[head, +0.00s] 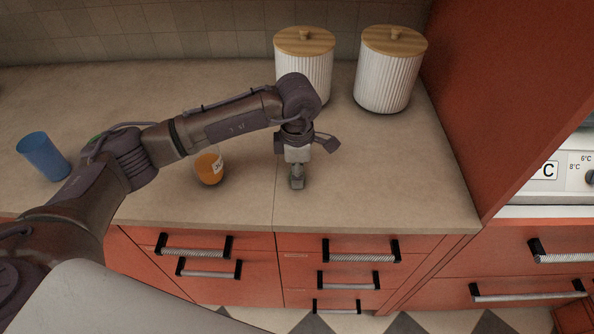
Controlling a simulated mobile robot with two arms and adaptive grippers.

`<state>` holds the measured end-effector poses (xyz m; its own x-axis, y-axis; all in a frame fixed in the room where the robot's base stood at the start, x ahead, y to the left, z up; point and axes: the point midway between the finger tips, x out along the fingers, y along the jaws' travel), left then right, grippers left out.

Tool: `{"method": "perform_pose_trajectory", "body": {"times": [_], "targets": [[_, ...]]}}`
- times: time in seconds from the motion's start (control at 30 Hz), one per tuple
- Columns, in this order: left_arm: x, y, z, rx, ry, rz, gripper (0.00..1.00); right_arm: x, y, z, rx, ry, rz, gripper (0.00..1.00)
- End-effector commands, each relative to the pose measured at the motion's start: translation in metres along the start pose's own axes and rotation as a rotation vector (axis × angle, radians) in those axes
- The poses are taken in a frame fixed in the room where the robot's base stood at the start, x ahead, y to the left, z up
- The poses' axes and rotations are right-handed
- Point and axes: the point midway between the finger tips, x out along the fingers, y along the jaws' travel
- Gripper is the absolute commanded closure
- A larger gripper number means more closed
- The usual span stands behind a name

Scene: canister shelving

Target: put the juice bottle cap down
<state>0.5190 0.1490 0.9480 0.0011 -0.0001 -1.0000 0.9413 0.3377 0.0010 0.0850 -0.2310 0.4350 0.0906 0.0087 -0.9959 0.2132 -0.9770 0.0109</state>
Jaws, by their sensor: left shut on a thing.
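My left gripper (297,183) points down over the counter near its front edge. It is shut on the juice bottle cap, which the fingers hide almost wholly; I cannot tell whether the cap touches the counter. My right gripper is not in view.
Two white ribbed canisters (386,80) with wooden lids stand at the back of the counter (390,170). A blue cup (43,156) stands at the far left. The counter right of the gripper is clear. A tall red cabinet side (485,100) bounds it on the right.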

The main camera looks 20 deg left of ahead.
Motion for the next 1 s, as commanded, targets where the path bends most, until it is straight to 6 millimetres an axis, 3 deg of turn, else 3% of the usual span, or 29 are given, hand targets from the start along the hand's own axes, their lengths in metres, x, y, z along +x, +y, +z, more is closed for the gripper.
{"method": "perform_pose_trajectory", "body": {"times": [0.03,0.07,0.2,0.57,0.63,1.0], "targets": [[0.004,0.0,0.0,0.0,0.0,0.0,1.0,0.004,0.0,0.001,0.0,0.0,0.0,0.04],[0.002,0.0,0.0,0.0,0.0,0.0,0.62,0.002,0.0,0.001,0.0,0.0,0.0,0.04],[0.001,0.0,0.0,0.0,0.0,0.0,0.42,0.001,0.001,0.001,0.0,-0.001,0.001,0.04],[-0.005,0.0,0.0,-0.001,0.0,-0.001,0.42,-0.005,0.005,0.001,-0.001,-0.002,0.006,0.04],[-0.009,0.001,0.0,-0.001,-0.001,0.002,0.42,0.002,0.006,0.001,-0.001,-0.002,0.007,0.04],[-0.085,0.001,0.001,0.0,-0.002,0.005,0.42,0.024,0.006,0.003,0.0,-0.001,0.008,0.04]]}}
